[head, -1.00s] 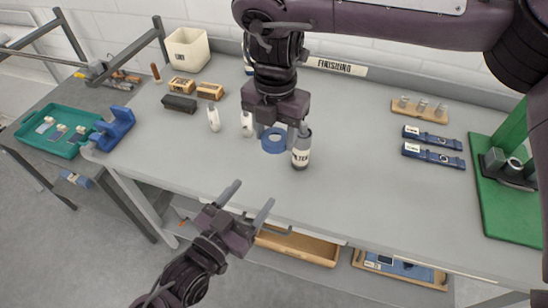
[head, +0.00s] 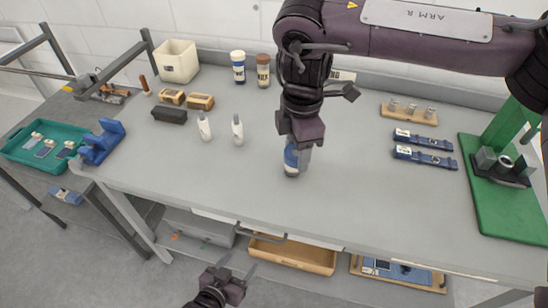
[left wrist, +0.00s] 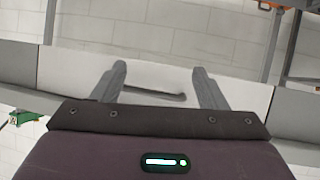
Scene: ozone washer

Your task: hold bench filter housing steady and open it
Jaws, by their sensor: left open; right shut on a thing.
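The bench filter housing (head: 291,169), a small pale bottle-shaped thing, stands on the bench under my right gripper (head: 297,160). My right gripper points down and is shut on a blue ring (head: 290,154). The ring is at the upper part of the housing; the gripper hides much of both, so I cannot tell how fully the ring goes around it. My left gripper (head: 236,272) is open and empty, low in front of the bench and apart from the housing. Its two spread fingers also show in the left wrist view (left wrist: 161,88).
Two white bottles (head: 221,129) stand left of the housing, with brushes (head: 186,100) and a bin (head: 178,61) behind. The bench front is clear.

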